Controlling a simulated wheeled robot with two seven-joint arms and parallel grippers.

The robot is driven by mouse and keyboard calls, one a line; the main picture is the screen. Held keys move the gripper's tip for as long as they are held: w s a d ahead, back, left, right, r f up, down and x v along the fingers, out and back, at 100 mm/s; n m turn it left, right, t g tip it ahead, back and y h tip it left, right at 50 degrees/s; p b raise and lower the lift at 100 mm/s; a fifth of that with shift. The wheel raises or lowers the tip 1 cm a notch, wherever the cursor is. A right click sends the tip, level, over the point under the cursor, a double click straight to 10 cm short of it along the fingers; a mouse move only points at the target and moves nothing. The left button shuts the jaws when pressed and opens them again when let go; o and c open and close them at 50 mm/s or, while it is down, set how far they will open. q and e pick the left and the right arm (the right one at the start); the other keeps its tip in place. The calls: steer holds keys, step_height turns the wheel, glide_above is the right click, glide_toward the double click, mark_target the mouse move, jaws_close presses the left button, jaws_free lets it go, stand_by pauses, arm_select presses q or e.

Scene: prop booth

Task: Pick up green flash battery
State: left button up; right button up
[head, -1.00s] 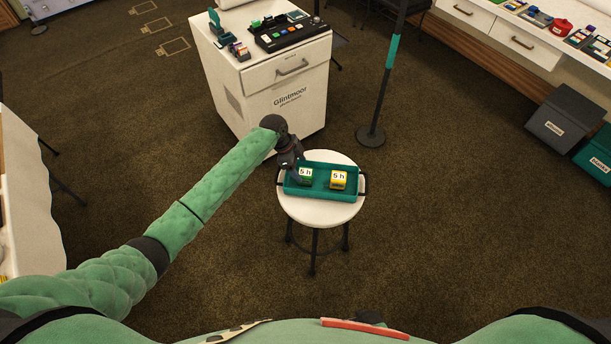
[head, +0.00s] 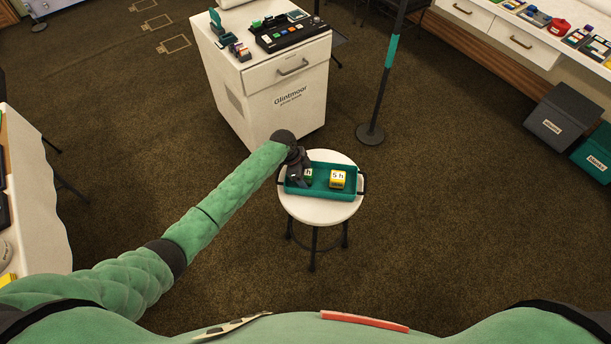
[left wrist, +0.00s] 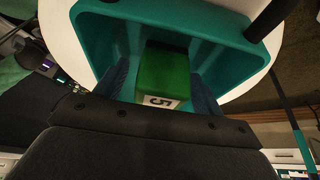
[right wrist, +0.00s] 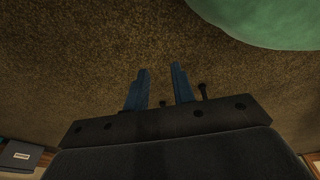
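The green flash battery (head: 309,173), a small block with a white "5 h" label, sits in a teal tray (head: 320,192) on a round white stool. In the head view my left gripper (head: 301,180) reaches down into the tray and partly hides it. In the left wrist view the green battery (left wrist: 163,75) lies between the two blue fingers (left wrist: 162,88), which are apart with a narrow gap showing at the left side. A yellow battery (head: 338,179) with the same label is to the right. My right gripper (right wrist: 160,88) is open and empty over the carpet.
The white stool (head: 320,212) stands alone on brown carpet. A white cabinet (head: 270,105) with gear on top is behind it. A dark pole (head: 379,95) on a round base stands at the back right. The tray has black end handles.

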mark_target(307, 171)
arm_select(q)
steer(key=c, duration=1.2)
steer(key=shift+c, duration=0.2)
arm_select(e)
steer(key=shift+w+d, duration=0.1)
steer(key=shift+d, duration=0.05)
arm_select(q)
steer(key=shift+r, duration=0.1)
arm_select(e)
steer(key=shift+f, duration=0.1)
